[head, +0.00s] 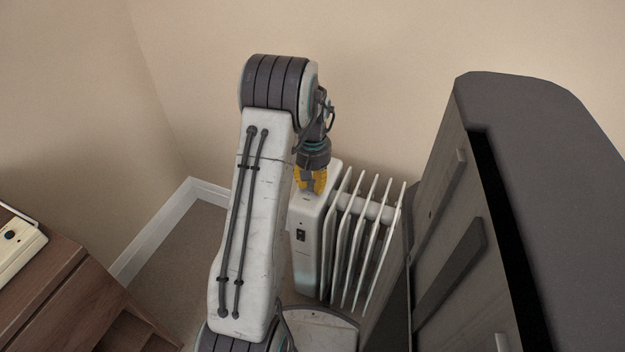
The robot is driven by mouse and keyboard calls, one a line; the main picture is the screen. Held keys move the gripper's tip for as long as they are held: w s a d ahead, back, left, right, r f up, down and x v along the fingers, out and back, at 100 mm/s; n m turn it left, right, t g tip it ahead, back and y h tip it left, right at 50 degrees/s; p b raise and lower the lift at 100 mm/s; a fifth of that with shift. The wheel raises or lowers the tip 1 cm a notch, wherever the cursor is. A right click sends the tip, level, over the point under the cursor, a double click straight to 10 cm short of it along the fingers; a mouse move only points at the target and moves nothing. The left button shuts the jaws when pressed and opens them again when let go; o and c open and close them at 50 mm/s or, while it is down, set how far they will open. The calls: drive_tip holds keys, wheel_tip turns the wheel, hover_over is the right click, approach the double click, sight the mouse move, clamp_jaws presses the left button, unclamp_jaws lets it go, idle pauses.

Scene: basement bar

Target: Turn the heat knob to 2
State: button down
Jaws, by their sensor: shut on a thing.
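A white oil-filled radiator heater (307,253) with several upright fins stands on the floor near the corner. Its front housing carries a small dark switch panel (300,235). My gripper (311,190), with yellow fingers, points down at the top of the heater's front housing. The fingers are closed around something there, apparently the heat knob. The knob itself is hidden by the fingers, and its setting cannot be read.
A dark grey cabinet (455,190) with a grey top stands close on the right of the heater. A brown wooden unit (70,300) with a cream device (15,245) is at lower left. Walls and a white skirting board (150,235) lie behind.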

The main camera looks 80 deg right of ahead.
sight(313, 183)
drive_tip(key=shift+f+m, duration=0.1)
drive_tip(key=shift+m, duration=1)
drive_tip(key=c, duration=0.9)
unclamp_jaws()
drive_tip(key=shift+c, duration=0.2)
drive_tip(key=shift+p, duration=0.3)
wheel_tip(313, 183, up, 12)
